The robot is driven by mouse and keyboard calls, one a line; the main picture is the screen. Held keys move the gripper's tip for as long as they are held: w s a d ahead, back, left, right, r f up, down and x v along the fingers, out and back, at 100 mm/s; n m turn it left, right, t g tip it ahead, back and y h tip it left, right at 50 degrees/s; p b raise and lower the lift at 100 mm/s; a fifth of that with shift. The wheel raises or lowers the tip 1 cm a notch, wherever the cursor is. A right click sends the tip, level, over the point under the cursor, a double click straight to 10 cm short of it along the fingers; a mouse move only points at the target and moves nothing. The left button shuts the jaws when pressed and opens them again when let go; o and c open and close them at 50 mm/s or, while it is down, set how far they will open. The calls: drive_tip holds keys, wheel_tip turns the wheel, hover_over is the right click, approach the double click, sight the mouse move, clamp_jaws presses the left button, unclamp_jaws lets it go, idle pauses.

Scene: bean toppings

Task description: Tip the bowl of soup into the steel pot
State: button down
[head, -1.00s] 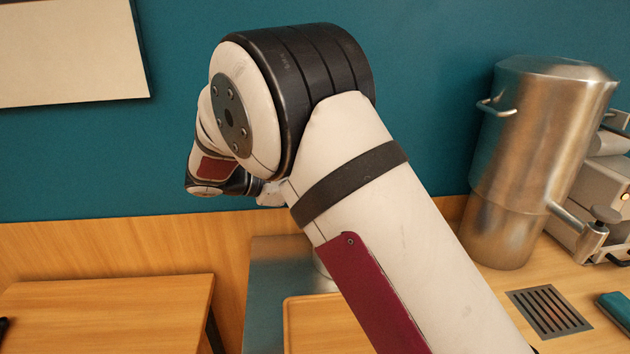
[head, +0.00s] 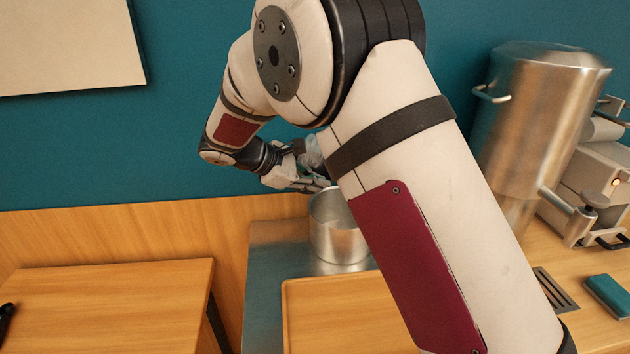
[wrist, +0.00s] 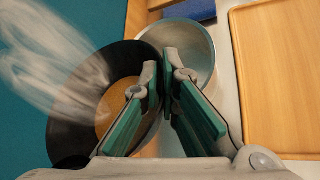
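The steel pot (head: 336,240) stands on a grey metal surface, partly hidden by my arm in the head view. In the wrist view the pot (wrist: 202,42) shows at the top, beyond my fingers. The black bowl (wrist: 68,132), with orange-brown soup (wrist: 112,108) in it and pale steam above, is at the left of the wrist view. My gripper (wrist: 165,65) is closed on the bowl's rim, with one finger over the inside. In the head view my gripper (head: 304,182) is just above the pot's left rim. The bowl is hidden there, and its exact tilt is unclear.
A wooden tray (head: 300,315) lies in front of the pot. A wooden table (head: 110,300) is at the left. A tall steel urn (head: 540,120) and a machine (head: 590,185) stand at the right. A teal wall rises behind.

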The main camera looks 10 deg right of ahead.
drive_tip(key=shift+s+d+r+m+y+p, duration=0.15)
drive_tip(key=shift+r+m+y+p, duration=0.25)
drive_tip(key=shift+y, duration=0.6)
drive_tip(key=d+f+m+t+y+p, duration=0.1)
drive_tip(key=d+f+y+p, duration=0.3)
drive_tip(key=d+y+p, duration=0.4)
drive_tip(key=shift+s+m+y+p, duration=0.3)
drive_tip(key=shift+m+y, duration=0.5)
drive_tip(key=shift+y, duration=2.3)
drive_tip(key=shift+w+d+f, duration=0.1)
